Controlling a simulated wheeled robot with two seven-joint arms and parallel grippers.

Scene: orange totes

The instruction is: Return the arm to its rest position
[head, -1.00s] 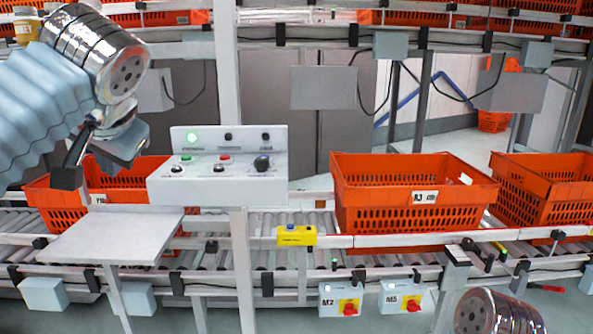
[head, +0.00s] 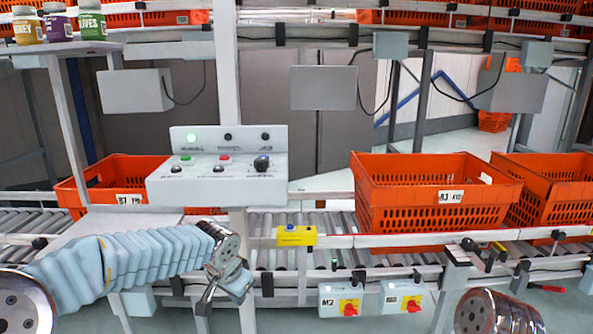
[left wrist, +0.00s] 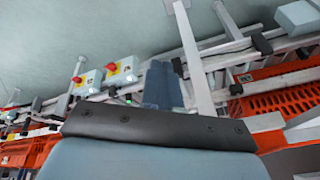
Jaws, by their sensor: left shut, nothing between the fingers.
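My left arm comes in low from the left in the head view, and its gripper (head: 207,296) points down in front of the conveyor's front rail, below the grey control box. The gripper is shut with nothing in it. In the left wrist view the gripper's dark body fills the lower part, with its blue-grey fingers (left wrist: 163,85) together beyond it. A round metal part of my right arm shows at the bottom right of the head view; the right gripper is out of sight.
The control box (head: 218,185) stands above a small grey shelf. Orange totes (head: 436,199) sit on the roller conveyor (head: 325,225). Switch boxes (head: 340,299) hang below the front rail. Several jars (head: 92,24) stand on the upper left shelf.

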